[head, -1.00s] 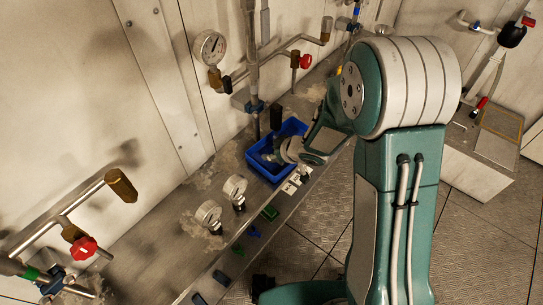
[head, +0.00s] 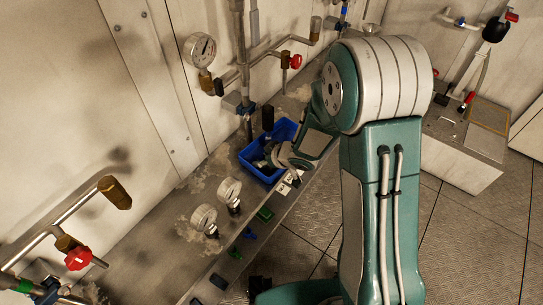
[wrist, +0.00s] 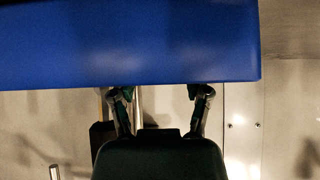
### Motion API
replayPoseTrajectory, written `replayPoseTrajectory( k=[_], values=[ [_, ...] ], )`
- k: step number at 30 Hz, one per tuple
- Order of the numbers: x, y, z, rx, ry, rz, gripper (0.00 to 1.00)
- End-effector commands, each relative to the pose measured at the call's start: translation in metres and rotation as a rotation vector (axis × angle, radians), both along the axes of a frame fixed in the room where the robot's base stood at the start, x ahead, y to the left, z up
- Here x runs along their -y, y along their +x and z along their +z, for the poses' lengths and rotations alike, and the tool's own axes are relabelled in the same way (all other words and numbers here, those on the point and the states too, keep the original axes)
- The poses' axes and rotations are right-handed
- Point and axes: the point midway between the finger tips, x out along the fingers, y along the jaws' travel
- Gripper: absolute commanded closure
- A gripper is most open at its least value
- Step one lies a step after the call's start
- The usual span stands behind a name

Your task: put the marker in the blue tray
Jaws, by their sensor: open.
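The blue tray (head: 249,166) sits on the metal bench in the head view. In the wrist view a blue wall (wrist: 130,45) of it fills the top of the picture. My gripper (wrist: 160,93) is open, with its two fingers apart and their tips at the lower edge of that blue wall. Nothing shows between the fingers. In the head view my wrist is at the right side of the tray, and the fingers are hard to make out. Something dark and grey shows inside the tray; I cannot tell what it is. I cannot make out the marker in either view.
Two small gauges (head: 204,219) stand on the bench left of the tray. Green (head: 264,214) and blue (head: 249,233) small items lie along the bench's front edge. A vertical pipe (head: 243,70) and a wall gauge (head: 200,49) are behind the tray.

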Motion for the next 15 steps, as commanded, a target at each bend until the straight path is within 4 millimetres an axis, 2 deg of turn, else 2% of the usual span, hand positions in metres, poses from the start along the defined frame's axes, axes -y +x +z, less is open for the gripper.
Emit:
replayPoseTrajectory(
  k=[15],
  values=[
    [0.047, -0.041, 0.063, 0.003, 0.0, -0.003, 0.38]
  ],
)
